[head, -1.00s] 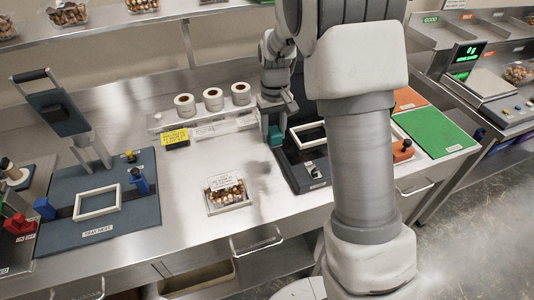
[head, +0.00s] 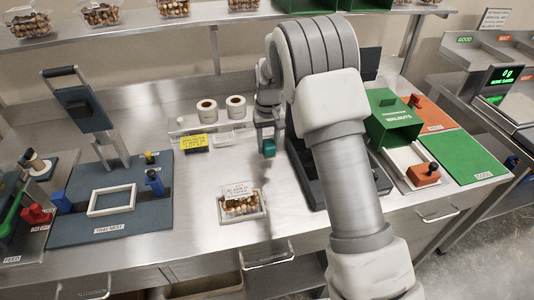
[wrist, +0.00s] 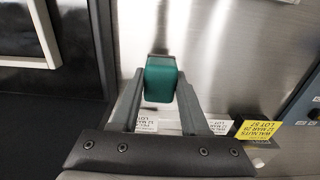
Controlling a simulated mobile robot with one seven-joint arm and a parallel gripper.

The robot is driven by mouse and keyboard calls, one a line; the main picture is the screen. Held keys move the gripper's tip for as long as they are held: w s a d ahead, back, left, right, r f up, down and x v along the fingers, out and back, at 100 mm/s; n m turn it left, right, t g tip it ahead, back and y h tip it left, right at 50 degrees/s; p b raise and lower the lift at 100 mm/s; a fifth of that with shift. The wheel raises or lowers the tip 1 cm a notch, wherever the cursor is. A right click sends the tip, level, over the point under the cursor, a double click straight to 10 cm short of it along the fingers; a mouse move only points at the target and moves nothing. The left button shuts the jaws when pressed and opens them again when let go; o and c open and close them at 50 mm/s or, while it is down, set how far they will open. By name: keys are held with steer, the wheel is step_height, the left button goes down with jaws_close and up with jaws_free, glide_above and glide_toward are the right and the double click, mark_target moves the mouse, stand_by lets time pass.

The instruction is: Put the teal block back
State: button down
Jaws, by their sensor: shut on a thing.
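The teal block (head: 268,147) hangs below my gripper (head: 267,137) in the head view. It appears to be above the bare steel counter, left of the dark station. In the wrist view the teal block (wrist: 161,80) sits between the two fingertips of my gripper (wrist: 160,88), which is shut on it. The block looks upright in the head view. Whether its lower end touches anything is hard to tell.
A clear clamshell of nuts (head: 243,204) stands on the counter in front. Label rolls (head: 207,111) and a yellow card (head: 194,143) are behind left. The dark station (head: 306,178), partly hidden by my arm, and a green walnuts box (head: 396,118) are right. A blue-grey tray-nest board (head: 75,224) is left.

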mark_target(267, 155)
steer(key=shift+w+a+f, duration=0.1)
steer(key=shift+a+f, duration=0.1)
steer(key=shift+f, duration=2.1)
steer(key=shift+c, duration=2)
jaws_free()
